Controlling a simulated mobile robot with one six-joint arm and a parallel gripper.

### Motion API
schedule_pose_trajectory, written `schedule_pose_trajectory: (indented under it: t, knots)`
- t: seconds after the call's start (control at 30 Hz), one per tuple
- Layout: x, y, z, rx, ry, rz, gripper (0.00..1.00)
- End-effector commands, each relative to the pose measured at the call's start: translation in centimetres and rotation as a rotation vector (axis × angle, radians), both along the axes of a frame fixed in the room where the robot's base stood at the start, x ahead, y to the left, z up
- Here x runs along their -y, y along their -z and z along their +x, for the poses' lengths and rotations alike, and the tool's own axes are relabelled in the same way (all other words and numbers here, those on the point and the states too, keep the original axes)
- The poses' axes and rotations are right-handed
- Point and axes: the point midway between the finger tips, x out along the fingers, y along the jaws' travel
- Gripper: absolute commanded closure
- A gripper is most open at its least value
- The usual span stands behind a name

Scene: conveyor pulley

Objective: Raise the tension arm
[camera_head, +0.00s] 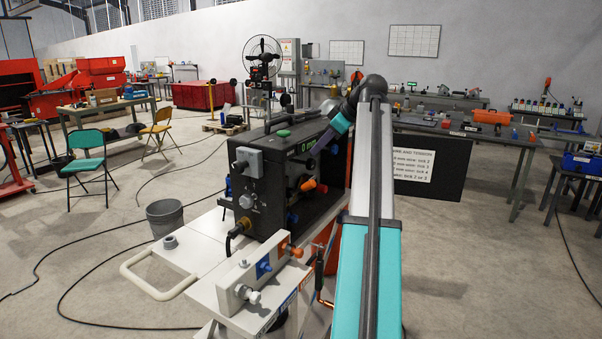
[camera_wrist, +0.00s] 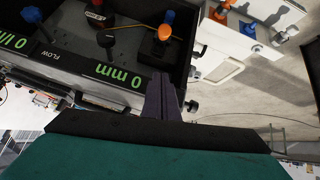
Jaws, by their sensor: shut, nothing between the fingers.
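The black machine housing (camera_head: 262,205) stands on a white cart; its open side holds several coloured knobs and levers. An orange-tipped lever (camera_head: 309,185) sticks out of it, and a blue knob (camera_head: 292,218) sits below. I cannot tell for certain which part is the tension arm. My gripper (camera_head: 314,152) is shut and empty, beside the housing's upper edge and above the orange tip. In the wrist view my gripper (camera_wrist: 159,78) points in over the housing, near its green "0 mm" readout (camera_wrist: 118,76), with an orange knob (camera_wrist: 165,32) beyond the fingertips, apart from them.
A white panel (camera_head: 240,280) with blue, orange and grey knobs stands at the cart's front. A black sign board (camera_head: 430,168) stands right of my arm. A grey bucket (camera_head: 165,215) is left of the cart.

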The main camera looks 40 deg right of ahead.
Motion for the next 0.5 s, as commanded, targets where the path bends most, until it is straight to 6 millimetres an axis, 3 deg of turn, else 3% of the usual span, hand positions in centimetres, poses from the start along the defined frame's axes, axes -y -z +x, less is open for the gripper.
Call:
schedule_pose_trajectory:
  t: [0.5]
  knots:
    - [-0.13, 0.19, 0.24, -0.001, -0.002, 0.001, 1.00]
